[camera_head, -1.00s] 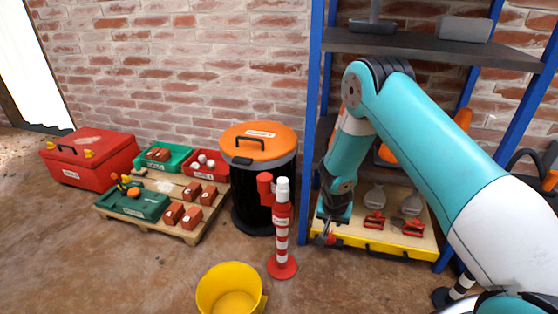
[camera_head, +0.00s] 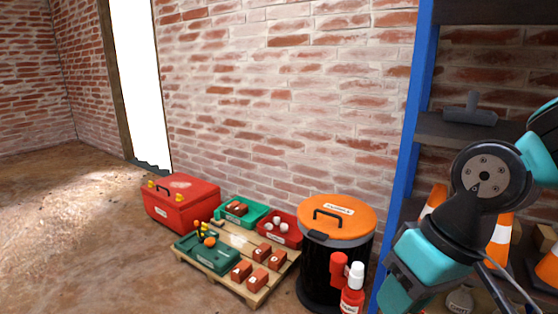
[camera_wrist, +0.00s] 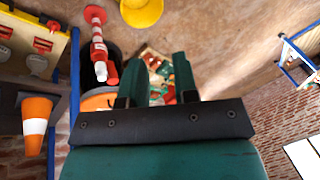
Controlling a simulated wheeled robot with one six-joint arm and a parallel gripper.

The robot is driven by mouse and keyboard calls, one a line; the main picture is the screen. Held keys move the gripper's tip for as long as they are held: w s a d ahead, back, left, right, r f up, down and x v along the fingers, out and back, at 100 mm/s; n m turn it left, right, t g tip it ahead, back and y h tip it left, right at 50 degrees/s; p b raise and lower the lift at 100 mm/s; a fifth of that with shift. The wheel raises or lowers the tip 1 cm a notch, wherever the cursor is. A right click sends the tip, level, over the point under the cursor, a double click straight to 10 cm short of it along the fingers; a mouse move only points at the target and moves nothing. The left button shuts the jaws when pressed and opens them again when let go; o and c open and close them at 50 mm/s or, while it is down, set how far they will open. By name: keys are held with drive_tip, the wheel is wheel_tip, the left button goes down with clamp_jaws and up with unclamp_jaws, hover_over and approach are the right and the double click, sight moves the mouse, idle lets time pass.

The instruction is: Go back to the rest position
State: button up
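My gripper (camera_wrist: 158,77) shows in the wrist view with its two dark green fingers apart. It is open, and nothing is between the fingers. The pallet (camera_wrist: 150,52) shows far behind the gap. In the head view my teal and black arm is folded at the right, in front of the blue shelf rack (camera_head: 410,130). The fingertips cannot be made out there, as the arm runs off the bottom edge.
An orange-lidded black bin (camera_head: 337,250) and a red and white post (camera_head: 352,293) stand left of my arm. The pallet (camera_head: 222,283) holds trays and red blocks. Orange cones (camera_head: 499,240) are on the rack. Floor at left is free.

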drive_tip(key=s+r+n, duration=0.2)
drive_tip(key=s+r, duration=0.1)
drive_tip(key=s, duration=0.3)
wheel_tip(320, 180, up, 38)
drive_tip(key=p, duration=3.8)
drive_tip(key=shift+s+a+f+g, duration=0.25)
drive_tip(key=shift+s+g, duration=0.05)
